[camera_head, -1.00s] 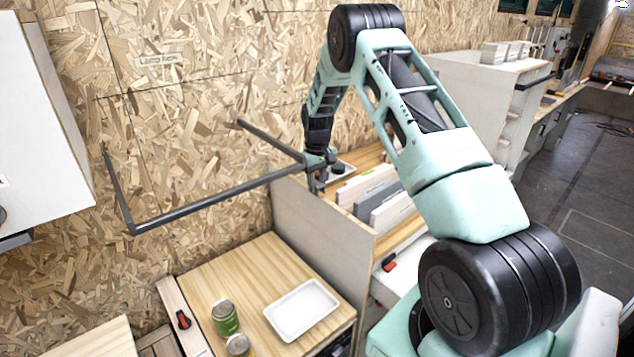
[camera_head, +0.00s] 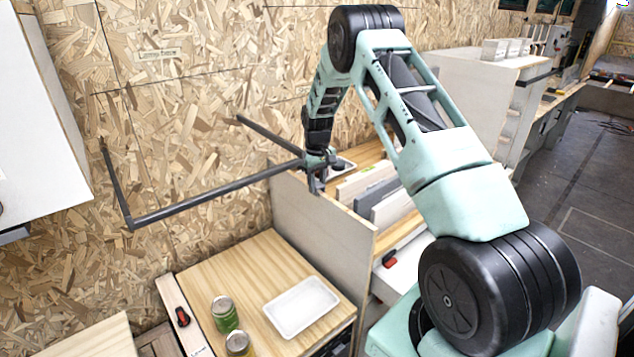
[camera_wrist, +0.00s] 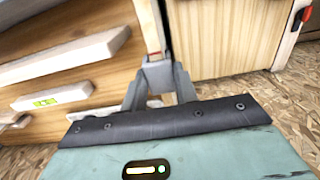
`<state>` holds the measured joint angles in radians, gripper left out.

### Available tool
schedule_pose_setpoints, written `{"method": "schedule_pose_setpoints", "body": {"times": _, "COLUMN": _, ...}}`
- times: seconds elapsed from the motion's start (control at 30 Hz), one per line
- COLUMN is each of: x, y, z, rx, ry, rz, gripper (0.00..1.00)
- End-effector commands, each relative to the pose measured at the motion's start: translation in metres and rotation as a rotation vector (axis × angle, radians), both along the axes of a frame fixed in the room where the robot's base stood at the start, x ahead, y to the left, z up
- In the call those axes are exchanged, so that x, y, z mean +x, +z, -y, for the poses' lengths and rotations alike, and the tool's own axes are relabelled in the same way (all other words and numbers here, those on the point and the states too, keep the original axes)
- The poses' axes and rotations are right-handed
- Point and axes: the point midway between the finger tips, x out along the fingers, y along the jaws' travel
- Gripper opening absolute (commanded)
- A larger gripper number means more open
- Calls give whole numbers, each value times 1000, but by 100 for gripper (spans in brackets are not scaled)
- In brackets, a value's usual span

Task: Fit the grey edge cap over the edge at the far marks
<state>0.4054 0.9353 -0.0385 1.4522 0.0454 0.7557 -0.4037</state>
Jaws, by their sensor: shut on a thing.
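My gripper (camera_head: 317,184) is at the top edge of the pale upright panel (camera_head: 325,220), towards its far part, in the head view. In the wrist view my gripper (camera_wrist: 160,98) is shut on the small grey edge cap (camera_wrist: 158,74). The panel's pale top edge (camera_wrist: 149,22) runs up from the cap, in line with it. A small red mark (camera_wrist: 153,55) shows on the edge just beyond the cap. I cannot tell whether the cap sits over the edge or just above it. In the head view the cap is too small to make out.
A dark bar frame (camera_head: 215,193) reaches from the wall across to behind my wrist. Right of the panel stand several boards (camera_head: 385,205).

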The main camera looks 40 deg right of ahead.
Motion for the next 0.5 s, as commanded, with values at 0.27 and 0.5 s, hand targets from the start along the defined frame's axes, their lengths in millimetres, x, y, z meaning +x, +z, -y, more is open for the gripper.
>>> {"method": "schedule_pose_setpoints", "body": {"times": 0.27, "x": 0, "y": 0, "z": 0, "rx": 0, "ry": 0, "rz": 0, "gripper": 8}}
{"method": "schedule_pose_setpoints", "body": {"times": 0.5, "x": 0, "y": -6, "z": 0, "rx": 0, "ry": 0, "rz": 0, "gripper": 8}}
